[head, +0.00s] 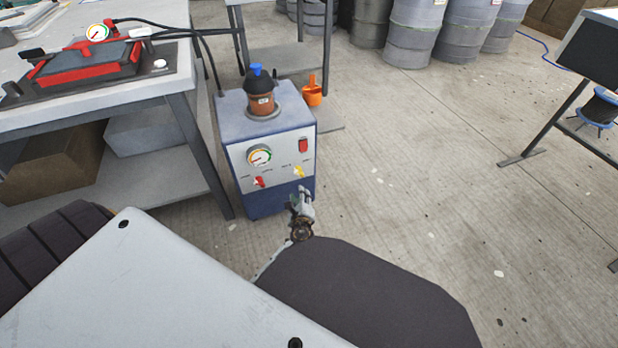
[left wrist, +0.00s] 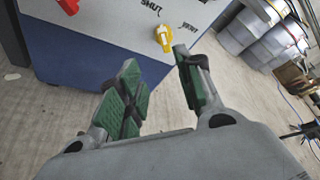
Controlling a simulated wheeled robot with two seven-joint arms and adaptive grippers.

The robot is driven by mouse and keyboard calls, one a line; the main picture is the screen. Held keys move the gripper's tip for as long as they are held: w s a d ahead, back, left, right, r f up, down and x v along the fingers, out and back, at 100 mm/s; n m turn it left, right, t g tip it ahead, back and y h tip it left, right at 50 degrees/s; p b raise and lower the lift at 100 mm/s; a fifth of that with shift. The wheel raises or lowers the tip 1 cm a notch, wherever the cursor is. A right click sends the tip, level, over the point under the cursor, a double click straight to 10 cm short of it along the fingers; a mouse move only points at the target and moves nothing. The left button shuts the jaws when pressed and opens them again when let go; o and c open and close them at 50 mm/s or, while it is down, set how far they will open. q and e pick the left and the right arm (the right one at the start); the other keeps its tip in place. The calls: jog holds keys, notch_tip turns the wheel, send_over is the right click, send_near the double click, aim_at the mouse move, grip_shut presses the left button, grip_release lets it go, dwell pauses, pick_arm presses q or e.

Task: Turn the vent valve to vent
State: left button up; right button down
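The vent valve is a small yellow knob (head: 299,172) low on the right of the pump box's pale front panel. It also shows in the left wrist view (left wrist: 164,38), between the labels SHUT on its left and VENT on its right. I cannot tell for sure which label it points at. My left gripper (head: 301,196) is in front of and below the knob in the head view. In the left wrist view its two green-padded fingers (left wrist: 157,62) stand apart with nothing between them, and the knob lies beyond the fingertips, apart from them. My right gripper is not in view.
The pump box (head: 236,125) carries a gauge (head: 259,155), a red knob (head: 259,182), a red switch (head: 303,145) and a brown jar (head: 262,103) on top. A workbench (head: 120,105) stands to its left. An orange container (head: 312,95) is behind. Open floor lies to the right.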

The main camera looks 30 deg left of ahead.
aim_at(300, 175)
pick_arm(q)
jog(key=shift+w+d+r, duration=0.1)
jog(key=shift+w+r, duration=0.25)
jog(key=shift+w, duration=0.05)
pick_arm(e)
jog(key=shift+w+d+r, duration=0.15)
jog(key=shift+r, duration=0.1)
